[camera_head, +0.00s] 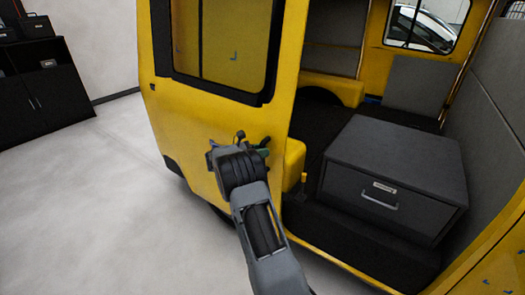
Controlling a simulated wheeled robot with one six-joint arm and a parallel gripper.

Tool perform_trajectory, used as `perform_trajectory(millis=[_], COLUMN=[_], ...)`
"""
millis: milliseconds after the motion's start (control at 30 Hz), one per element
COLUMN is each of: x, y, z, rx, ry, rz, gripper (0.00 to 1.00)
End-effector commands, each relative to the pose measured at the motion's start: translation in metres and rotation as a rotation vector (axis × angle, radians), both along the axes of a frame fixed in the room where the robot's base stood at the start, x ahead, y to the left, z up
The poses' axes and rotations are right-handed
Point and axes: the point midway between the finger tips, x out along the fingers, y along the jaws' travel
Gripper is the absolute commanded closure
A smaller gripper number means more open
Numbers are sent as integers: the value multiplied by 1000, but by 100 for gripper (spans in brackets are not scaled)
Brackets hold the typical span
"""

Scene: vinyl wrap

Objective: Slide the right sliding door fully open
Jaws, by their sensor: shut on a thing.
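The yellow sliding door (182,122) with a dark-framed window (222,40) stands at the left of a wide doorway in the yellow vehicle. My gripper (262,146) is at the door's right-hand edge, low below the window. It is shut on what looks like the door's handle, which my gripper mostly hides. The doorway to the right of the door is uncovered and shows the vehicle's inside. The door's far left end is in view, but its rail is not clear to see.
A dark grey drawer box (385,160) with a metal pull stands inside the doorway. The yellow sill (345,265) runs along its front. Black cabinets (45,92) stand at the far left wall. The grey floor (110,200) left of the vehicle is clear.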

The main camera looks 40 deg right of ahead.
Motion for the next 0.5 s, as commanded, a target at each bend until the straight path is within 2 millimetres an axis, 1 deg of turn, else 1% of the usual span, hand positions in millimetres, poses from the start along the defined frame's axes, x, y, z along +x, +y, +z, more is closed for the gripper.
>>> perform_trajectory(millis=[33,233,267,500], x=[3,4,5,3], y=[1,2,2,1], z=[4,4,4,3], rx=[-3,-4,-4,-2], ry=[-7,-8,-8,-6], rz=[12,16,16,11], gripper=[100,100,74,52])
